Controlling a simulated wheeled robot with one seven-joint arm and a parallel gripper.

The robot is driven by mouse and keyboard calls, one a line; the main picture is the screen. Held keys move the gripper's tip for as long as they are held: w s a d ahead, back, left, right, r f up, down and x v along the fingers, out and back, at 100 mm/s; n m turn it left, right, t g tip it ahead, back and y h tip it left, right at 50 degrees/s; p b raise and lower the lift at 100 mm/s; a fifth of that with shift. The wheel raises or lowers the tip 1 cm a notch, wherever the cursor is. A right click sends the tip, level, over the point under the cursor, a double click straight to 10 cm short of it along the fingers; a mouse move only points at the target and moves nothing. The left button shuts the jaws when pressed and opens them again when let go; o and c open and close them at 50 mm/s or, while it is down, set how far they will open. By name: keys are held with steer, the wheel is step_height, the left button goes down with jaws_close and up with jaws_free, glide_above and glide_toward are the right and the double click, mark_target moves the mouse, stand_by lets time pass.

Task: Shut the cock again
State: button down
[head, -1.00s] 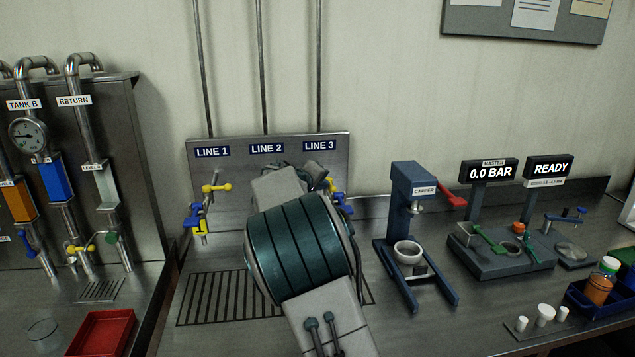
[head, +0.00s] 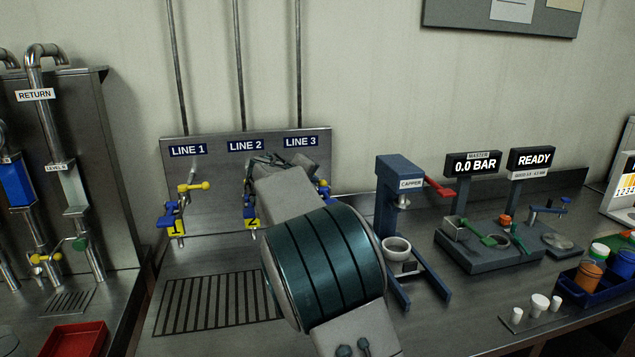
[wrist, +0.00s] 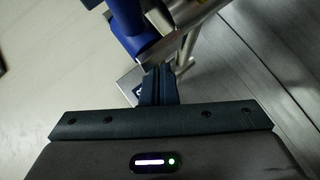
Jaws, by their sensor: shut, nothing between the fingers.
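Three cocks stand on a steel panel (head: 215,165) marked LINE 1, LINE 2 and LINE 3. The line 1 cock has a blue handle (head: 171,216), a yellow tag and a yellow-knobbed lever (head: 195,187). At line 2, a blue part (head: 249,200) and a yellow tag (head: 253,225) show beside my arm. Only blue bits (head: 323,190) of the line 3 cock show behind my arm. My gripper (head: 272,163) is in front of the panel between lines 2 and 3. In the wrist view its fingers (wrist: 160,86) are shut, close to a blue handle (wrist: 140,28) and metal pipe; contact is unclear.
A slotted drain (head: 215,302) lies below the panel. A capper (head: 398,190) stands to the right of my arm, with a gauge station (head: 485,255) reading 0.0 BAR and READY beyond it. A red tray (head: 75,340) is at the lower left.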

stand_by(0.3)
steer(key=shift+w+a, duration=0.25)
steer(key=shift+a, duration=0.35)
steer(key=d+r+b+v, duration=0.1)
steer(key=b+v, duration=0.1)
steer(key=v, duration=1.1)
steer(key=shift+s, duration=0.1)
